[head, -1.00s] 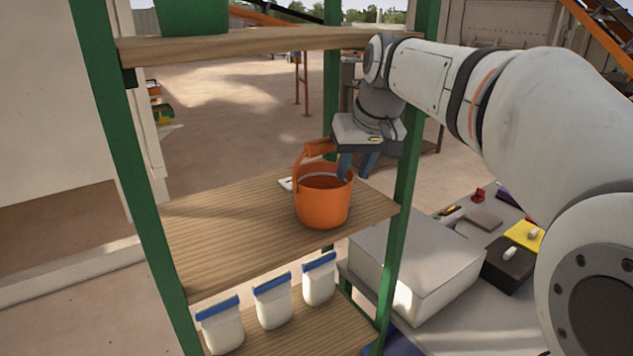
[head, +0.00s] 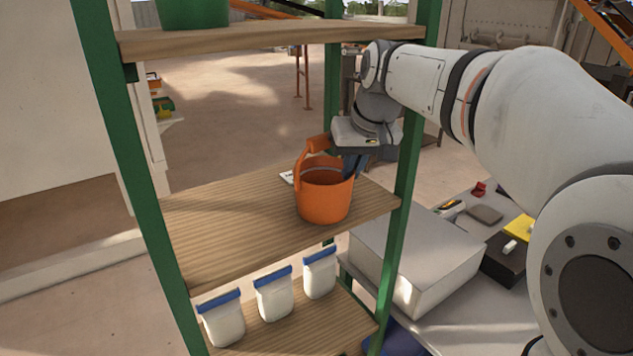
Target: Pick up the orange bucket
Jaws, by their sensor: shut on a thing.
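The orange bucket (head: 324,203) is at the right part of the middle wooden shelf (head: 222,222), upright or nearly so, with its handle raised at the back left. Whether its base touches the shelf is hard to tell. My gripper (head: 354,166) comes in from the right and is shut on the bucket's right rim. One blue-grey finger shows at the rim; the other finger is mostly hidden.
Green posts (head: 402,190) frame the shelf. The upper shelf (head: 262,43) carries a green container (head: 193,12). Several white, blue-topped bags (head: 272,295) stand below. A pale box (head: 418,255) sits on the table at right. The middle shelf's left part is clear.

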